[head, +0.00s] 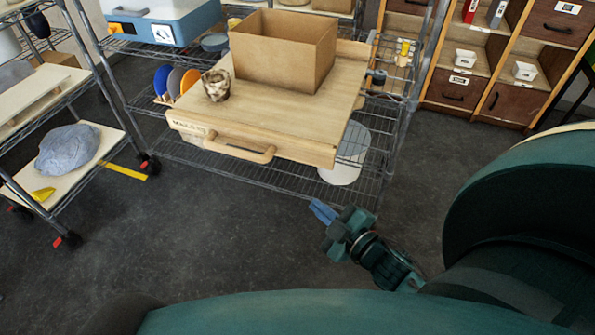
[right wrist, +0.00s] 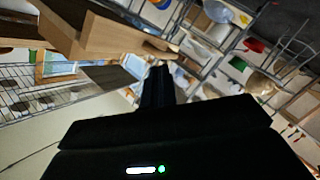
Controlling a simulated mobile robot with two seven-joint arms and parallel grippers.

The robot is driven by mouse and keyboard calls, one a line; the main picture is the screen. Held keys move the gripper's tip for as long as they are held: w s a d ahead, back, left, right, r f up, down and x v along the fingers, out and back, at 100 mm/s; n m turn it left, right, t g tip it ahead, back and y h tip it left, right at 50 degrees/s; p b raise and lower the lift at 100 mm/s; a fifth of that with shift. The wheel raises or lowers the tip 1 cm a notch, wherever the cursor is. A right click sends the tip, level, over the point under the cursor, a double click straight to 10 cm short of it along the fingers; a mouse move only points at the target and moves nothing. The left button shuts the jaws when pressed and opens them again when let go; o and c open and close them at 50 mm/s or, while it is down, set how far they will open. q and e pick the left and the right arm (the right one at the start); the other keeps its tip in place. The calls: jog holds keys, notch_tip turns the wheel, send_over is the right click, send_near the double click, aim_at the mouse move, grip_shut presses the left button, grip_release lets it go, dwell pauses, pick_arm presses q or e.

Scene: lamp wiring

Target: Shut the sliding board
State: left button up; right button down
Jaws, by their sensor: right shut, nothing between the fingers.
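The sliding board (head: 340,115) is a pale wooden board with a rod-like wooden handle (head: 240,148) on its front face. It sticks out toward me from a wire shelf rack. An open cardboard box (head: 285,62) and a camouflage-patterned cup (head: 216,86) stand on it. My right gripper (head: 322,211) is shut and empty, in front of and below the board's right front corner, apart from it. In the right wrist view the shut fingers (right wrist: 159,75) point toward a tilted, blurred wooden board (right wrist: 100,35). My left gripper is not in view.
A wheeled cart (head: 75,175) with a grey cloth (head: 68,149) stands at left. Wooden cubbies (head: 480,60) stand at back right. The floor in front is clear.

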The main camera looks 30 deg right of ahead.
aim_at(304, 153)
jog(key=w+d+r+n+y, duration=0.2)
jog(key=d+r+n+y, duration=0.3)
jog(key=n, duration=0.8)
jog(key=shift+y, duration=0.3)
jog(key=w, duration=0.3)
jog(key=w+a+p, duration=0.1)
jog(key=w, duration=0.3)
jog(key=w+a+f+p, duration=0.1)
jog(key=w, duration=0.2)
jog(key=shift+w+a+f, duration=0.1)
jog(key=shift+w+a, duration=0.1)
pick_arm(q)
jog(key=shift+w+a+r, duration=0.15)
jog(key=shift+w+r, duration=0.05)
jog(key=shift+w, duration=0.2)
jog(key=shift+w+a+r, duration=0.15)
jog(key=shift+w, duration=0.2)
pick_arm(e)
jog(key=shift+w+d, duration=0.3)
jog(key=shift+d, duration=0.1)
